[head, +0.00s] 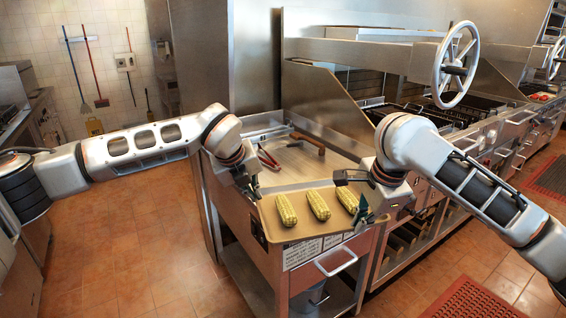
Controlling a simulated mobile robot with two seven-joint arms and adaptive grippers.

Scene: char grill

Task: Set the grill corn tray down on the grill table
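The tan tray (296,231) carries three yellow corn cobs (319,206) side by side. It is at the front end of the steel grill table (294,176), level or nearly so; I cannot tell whether it touches the top. My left gripper (253,188) is at the tray's back left corner, and its grip is too small to make out. My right gripper (352,195) is at the tray's right side, its dark fingers spread wide apart, one above the tray's back edge and one near its right edge.
Red-handled tongs (268,159) and a wooden-handled tool (307,141) lie on the table behind the tray. A steel partition (325,98) separates the table from the grills (405,110) and a large handwheel (455,65) at right. Tiled floor (150,250) is clear at left.

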